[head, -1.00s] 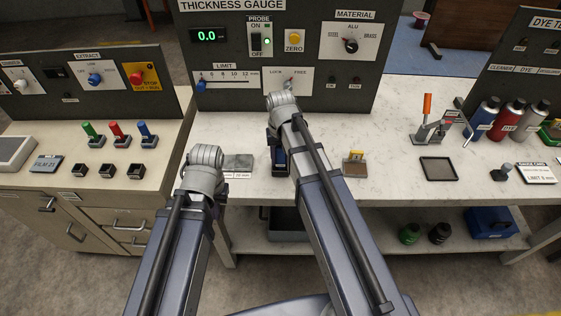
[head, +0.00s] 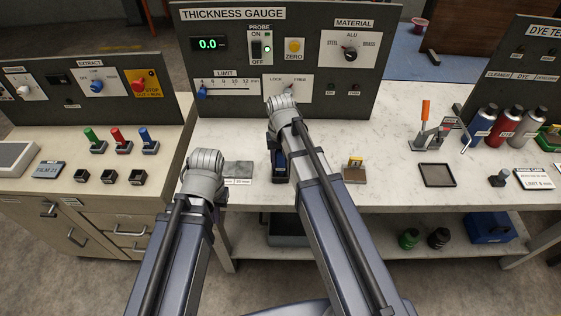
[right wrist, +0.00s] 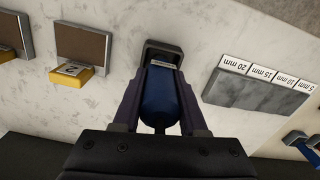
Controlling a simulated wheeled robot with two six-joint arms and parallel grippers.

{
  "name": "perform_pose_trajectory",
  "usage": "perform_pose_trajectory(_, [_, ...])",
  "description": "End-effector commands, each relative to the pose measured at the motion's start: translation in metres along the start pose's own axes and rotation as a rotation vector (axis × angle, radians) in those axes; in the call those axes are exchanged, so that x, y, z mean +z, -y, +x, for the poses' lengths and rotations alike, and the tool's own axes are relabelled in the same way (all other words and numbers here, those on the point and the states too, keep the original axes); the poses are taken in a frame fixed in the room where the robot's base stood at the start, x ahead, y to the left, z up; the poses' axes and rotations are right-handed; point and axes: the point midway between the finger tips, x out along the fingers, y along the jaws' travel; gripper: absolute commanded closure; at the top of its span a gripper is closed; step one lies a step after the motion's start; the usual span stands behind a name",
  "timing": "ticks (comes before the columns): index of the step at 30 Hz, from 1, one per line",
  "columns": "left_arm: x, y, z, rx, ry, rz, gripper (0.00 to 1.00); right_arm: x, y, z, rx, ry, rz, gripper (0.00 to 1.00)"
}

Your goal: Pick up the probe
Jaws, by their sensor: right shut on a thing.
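The probe is a blue rounded body (right wrist: 160,98) in the middle of the right wrist view. My right gripper (right wrist: 160,82) has its two fingers on either side of it and is shut on it. The probe's far end meets a dark square holder (right wrist: 163,52); I cannot tell whether it is seated in it or just above. In the head view my right gripper (head: 277,145) is at the bench below the gauge panel, and my wrist mostly hides the probe. My left gripper (head: 222,204) is low at the bench's front left; its fingers are mostly hidden.
A grey step block (right wrist: 265,92) with mm labels lies beside the holder. A yellow-topped block (head: 354,168) and a dark tray (head: 437,174) are to the right on the white bench (head: 395,190). The gauge panel (head: 300,92) stands close behind my right gripper.

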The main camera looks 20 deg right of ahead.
Motion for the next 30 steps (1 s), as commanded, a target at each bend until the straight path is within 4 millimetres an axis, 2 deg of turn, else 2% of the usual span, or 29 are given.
perform_pose_trajectory(1, [0.001,0.001,-0.011,0.0,0.0,0.0,1.0,0.0,0.0,-0.011,0.0,0.0,0.0,1.0])
perform_pose_trajectory(9, [0.003,0.005,-0.053,0.0,0.0,0.0,1.0,0.0,0.0,-0.053,0.0,0.0,0.0,1.0])
perform_pose_trajectory(16, [0.005,0.008,-0.082,0.0,0.0,0.001,1.0,0.0,0.0,-0.082,0.0,0.0,0.0,1.0])
perform_pose_trajectory(22, [0.005,0.008,-0.086,0.0,0.0,0.002,1.0,0.0,0.0,-0.087,0.0,0.0,0.0,1.0])
perform_pose_trajectory(28, [0.004,0.006,-0.067,0.0,0.0,0.001,1.0,0.0,0.0,-0.067,0.0,0.0,0.0,1.0])
perform_pose_trajectory(30, [0.004,0.006,-0.067,0.0,0.0,0.001,1.0,0.0,0.0,-0.067,0.0,0.0,0.0,1.0])
